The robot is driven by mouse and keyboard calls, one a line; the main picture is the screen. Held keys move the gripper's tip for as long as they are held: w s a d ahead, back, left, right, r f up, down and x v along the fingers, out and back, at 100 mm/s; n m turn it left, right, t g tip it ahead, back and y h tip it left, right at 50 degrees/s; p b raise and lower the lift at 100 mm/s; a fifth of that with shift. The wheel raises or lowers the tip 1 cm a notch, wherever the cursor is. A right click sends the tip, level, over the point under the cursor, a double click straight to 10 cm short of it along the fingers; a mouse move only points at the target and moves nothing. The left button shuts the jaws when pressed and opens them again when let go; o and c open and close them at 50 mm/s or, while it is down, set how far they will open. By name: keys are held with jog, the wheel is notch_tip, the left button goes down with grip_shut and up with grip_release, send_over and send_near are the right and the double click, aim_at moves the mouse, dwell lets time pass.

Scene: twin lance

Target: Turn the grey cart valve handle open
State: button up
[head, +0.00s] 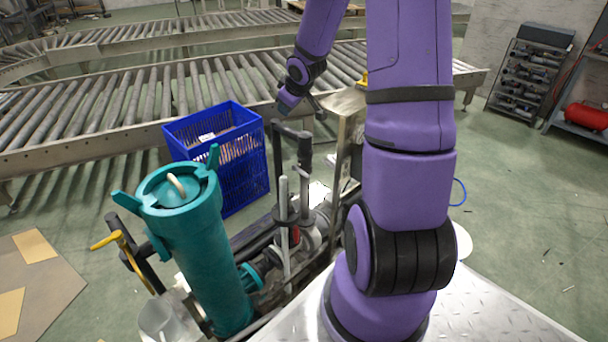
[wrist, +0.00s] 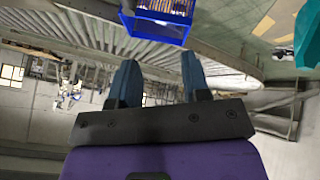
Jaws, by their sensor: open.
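The cart stands low in the middle of the head view, with a teal filter housing (head: 200,250) on its left. An upright grey bar (head: 283,220) rises from the pipework beside the housing; it looks like the grey valve handle, but I cannot be sure. My gripper (head: 286,106) is above and behind it, near the blue crate, apart from the cart parts. In the wrist view my gripper (wrist: 160,68) has its two fingers spread, with nothing between them. The grey handle cannot be made out in the wrist view.
A blue crate (head: 225,150) stands behind the cart; it also shows in the wrist view (wrist: 157,27). Black cart rails and a yellow lever (head: 106,240) flank the housing. Roller conveyors (head: 130,105) cross behind. Open floor (head: 520,190) lies to the right.

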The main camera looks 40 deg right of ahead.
jog(key=d+f+t+y, duration=0.2)
jog(key=d+f, duration=0.2)
jog(key=f, duration=0.6)
jog(key=d+f+t+y, duration=0.15)
jog(key=d+f, duration=0.25)
jog(key=f, duration=0.7)
jog(key=m+t+h, duration=0.1)
jog(key=m+t, duration=0.4)
jog(key=t, duration=0.3)
send_near(296, 168)
jog(key=w, duration=0.6)
jog(key=shift+d+f, duration=0.1)
jog(key=shift+f, duration=0.05)
jog(key=shift+c, duration=0.4)
grip_shut()
